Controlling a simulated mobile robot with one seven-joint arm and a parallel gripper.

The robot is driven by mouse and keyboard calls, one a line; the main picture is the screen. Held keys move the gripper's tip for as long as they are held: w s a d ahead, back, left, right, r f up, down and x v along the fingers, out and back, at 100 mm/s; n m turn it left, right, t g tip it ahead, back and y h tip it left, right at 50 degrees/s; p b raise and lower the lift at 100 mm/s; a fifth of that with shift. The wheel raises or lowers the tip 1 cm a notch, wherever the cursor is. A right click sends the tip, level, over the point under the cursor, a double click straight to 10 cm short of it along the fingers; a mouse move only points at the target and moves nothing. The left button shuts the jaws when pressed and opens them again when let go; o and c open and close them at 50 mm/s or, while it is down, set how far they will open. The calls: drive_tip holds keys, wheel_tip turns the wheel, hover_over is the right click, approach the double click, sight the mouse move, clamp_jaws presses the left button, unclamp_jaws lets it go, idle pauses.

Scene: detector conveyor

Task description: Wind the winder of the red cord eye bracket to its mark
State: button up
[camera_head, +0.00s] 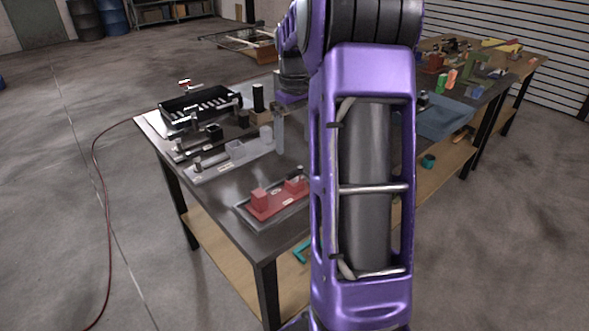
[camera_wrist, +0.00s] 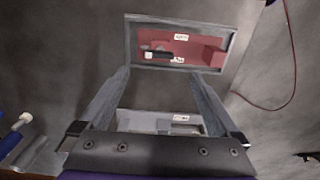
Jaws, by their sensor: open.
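The red cord eye bracket (camera_head: 268,206) lies in a grey tray near the table's front edge. It has a red base plate and two raised red blocks. In the wrist view the red bracket (camera_wrist: 205,48) is beyond my fingertips, with white labels on it. A short black part with a pale end (camera_wrist: 158,55), perhaps the winder, lies at its left; its mark cannot be made out. My gripper (camera_wrist: 160,74) is open, its two grey fingers wide apart with nothing between them. In the head view one finger (camera_head: 279,130) shows above the table behind the bracket, and my arm hides the rest.
A grey-white fixture (camera_head: 238,150) stands behind the red bracket, and a black slotted rack (camera_head: 200,106) at the table's back left. A blue mat (camera_head: 445,118) lies on the right, past my arm. A red cord (camera_head: 96,180) runs down to the floor at left.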

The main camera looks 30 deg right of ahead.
sight(294, 170)
wheel_tip(294, 170, down, 9)
drive_tip(key=shift+f+b, duration=0.1)
drive_tip(key=shift+b, duration=0.5)
drive_tip(key=c, duration=1.4)
